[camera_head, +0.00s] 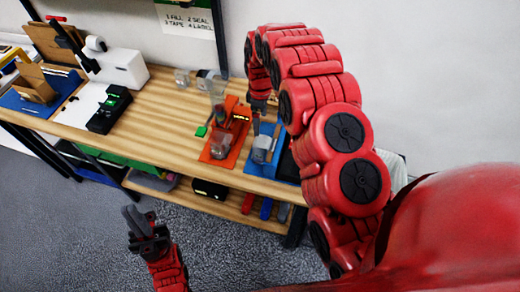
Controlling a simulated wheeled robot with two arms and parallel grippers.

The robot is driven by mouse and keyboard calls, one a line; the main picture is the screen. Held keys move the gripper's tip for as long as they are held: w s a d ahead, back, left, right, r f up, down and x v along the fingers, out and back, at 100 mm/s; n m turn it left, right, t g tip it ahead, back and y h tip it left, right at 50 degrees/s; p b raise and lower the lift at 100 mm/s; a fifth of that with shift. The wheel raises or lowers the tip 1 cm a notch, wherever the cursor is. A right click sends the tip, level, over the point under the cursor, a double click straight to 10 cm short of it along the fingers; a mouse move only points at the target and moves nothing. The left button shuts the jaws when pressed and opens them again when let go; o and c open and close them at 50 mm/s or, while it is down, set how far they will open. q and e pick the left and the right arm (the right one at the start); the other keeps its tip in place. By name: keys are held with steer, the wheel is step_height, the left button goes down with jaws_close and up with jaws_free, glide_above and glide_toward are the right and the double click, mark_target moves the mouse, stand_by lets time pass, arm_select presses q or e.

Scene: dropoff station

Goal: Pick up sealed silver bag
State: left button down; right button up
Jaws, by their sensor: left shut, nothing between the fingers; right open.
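A small silver-grey object (261,152), which looks like the silver bag, lies on the blue tray (284,170) near the right end of the wooden table. Whether it is sealed cannot be told at this size. My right gripper (256,124) points down just above it, open, with its arm arching over from the right. Its fingertips are small and partly dark, and I cannot tell whether they touch the bag. My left gripper (134,218) is shut and empty, low in front of the table and away from the bag.
An orange tray (207,158) with a clear container (222,146) sits left of the blue tray. A black device (109,110) and a white machine (120,67) stand further left. Bare table (165,115) lies between. A wall is behind.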

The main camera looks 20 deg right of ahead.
mark_target(261, 142)
step_height(261, 142, down, 12)
steer(key=b, duration=1)
steer(key=shift+w+r, duration=0.1)
steer(key=shift+r, duration=0.1)
steer(key=shift+d+f+p, duration=0.1)
steer(key=shift+f+p, duration=0.3)
steer(key=f+p, duration=0.1)
steer(key=f, duration=0.1)
steer(key=f+p, duration=0.1)
steer(key=shift+s+f, duration=0.2)
steer(key=shift+f, duration=0.4)
steer(key=c, duration=1.2)
steer(key=shift+w+r, duration=0.1)
steer(key=shift+c, duration=0.2)
